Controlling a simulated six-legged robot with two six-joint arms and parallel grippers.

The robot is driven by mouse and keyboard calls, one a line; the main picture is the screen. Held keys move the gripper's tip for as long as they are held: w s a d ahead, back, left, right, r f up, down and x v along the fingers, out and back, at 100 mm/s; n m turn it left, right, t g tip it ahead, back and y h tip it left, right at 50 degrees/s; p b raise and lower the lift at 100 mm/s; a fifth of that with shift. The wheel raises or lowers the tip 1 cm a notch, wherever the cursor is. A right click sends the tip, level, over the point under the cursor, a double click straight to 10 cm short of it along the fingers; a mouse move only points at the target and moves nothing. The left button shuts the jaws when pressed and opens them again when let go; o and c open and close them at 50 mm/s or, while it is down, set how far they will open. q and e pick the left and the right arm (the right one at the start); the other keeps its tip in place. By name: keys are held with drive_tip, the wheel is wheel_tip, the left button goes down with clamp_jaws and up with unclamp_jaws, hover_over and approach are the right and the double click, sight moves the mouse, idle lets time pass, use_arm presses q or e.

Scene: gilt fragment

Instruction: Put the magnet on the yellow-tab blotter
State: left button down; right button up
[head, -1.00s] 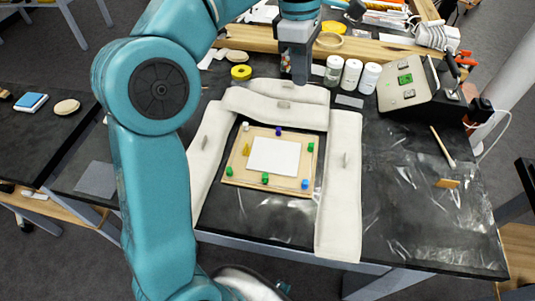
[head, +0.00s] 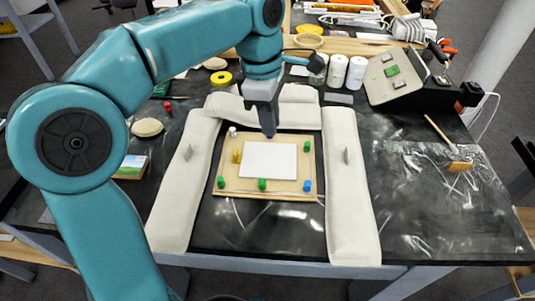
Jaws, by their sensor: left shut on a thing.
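My left gripper (head: 267,128) points down at the far edge of the wooden board (head: 248,192). It is shut on a small dark blue piece (head: 269,136), which looks like a magnet; the fingers hide much of it. I cannot tell whether it still touches the board. A white sheet (head: 269,160) lies in the middle of the board. A yellow upright piece (head: 237,156) stands left of the sheet. I cannot tell surely whether this marks the yellow-tab blotter. Green pieces (head: 262,184) and a light blue piece (head: 307,186) stand near the board's edges. My right gripper is out of view.
Cream padded cushions (head: 352,205) flank the board left, right and behind. White jars (head: 338,70) and a yellow tape roll (head: 221,79) stand behind. A brush (head: 440,134) lies at the right. The dark table (head: 420,215) is largely clear at front right.

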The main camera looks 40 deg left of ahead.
sight(270, 159)
use_arm(q)
wheel_tip(270, 159, down, 4)
drive_tip(key=shift+s+a+b, duration=0.1)
drive_tip(key=shift+s+b, duration=0.05)
drive_tip(key=shift+b, duration=0.2)
drive_tip(key=shift+f+b, duration=0.5)
drive_tip(key=shift+f, duration=1.5)
drive_tip(key=shift+f, duration=0.2)
drive_tip(key=c, duration=1.1)
unclamp_jaws()
drive_tip(key=shift+r, duration=0.15)
